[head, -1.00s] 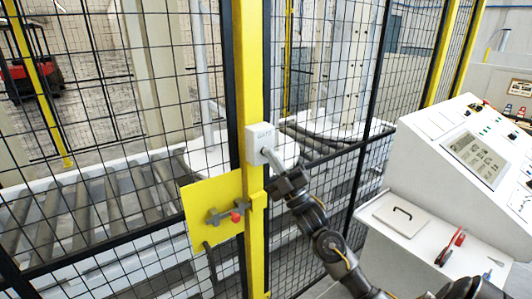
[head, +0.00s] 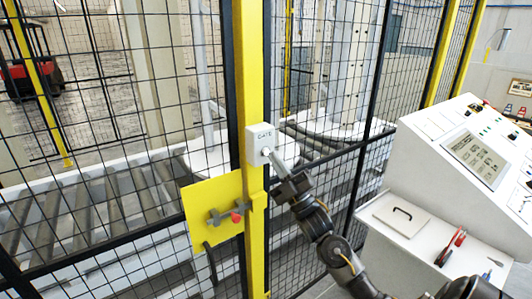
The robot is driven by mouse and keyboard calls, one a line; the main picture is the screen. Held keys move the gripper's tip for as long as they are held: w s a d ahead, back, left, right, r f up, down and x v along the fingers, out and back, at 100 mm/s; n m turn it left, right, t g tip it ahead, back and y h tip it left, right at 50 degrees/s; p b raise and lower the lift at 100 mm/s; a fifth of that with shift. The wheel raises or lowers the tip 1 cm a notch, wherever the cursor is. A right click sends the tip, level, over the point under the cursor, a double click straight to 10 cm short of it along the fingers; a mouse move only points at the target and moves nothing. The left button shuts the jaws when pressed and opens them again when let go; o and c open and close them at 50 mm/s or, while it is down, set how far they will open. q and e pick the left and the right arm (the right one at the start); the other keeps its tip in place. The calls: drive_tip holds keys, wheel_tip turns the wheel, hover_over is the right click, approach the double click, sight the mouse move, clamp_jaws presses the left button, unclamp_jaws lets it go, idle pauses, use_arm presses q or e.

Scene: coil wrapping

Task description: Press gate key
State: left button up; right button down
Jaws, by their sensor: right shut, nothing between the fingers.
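The gate key box (head: 261,138) is a small pale box marked "GATE", fixed to the yellow gate post (head: 252,80) in the head view. A round key or button (head: 266,151) sits low on its front face. My right gripper (head: 272,156) is shut and empty. Its fingertips are at the button, at the lower right of the box; I cannot tell whether they touch it. The "GATE" label is uncovered. My left gripper is not in view.
Below the box, a yellow latch plate (head: 212,205) carries a grey bolt with a red knob (head: 236,217). Black mesh fence spans both sides, with a roller conveyor (head: 90,215) behind it. A white control console (head: 465,150) stands at the right.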

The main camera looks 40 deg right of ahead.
drive_tip(key=shift+s+y, duration=0.1)
drive_tip(key=shift+y, duration=0.2)
drive_tip(key=shift+s+p, duration=0.45)
drive_tip(key=shift+s, duration=1.95)
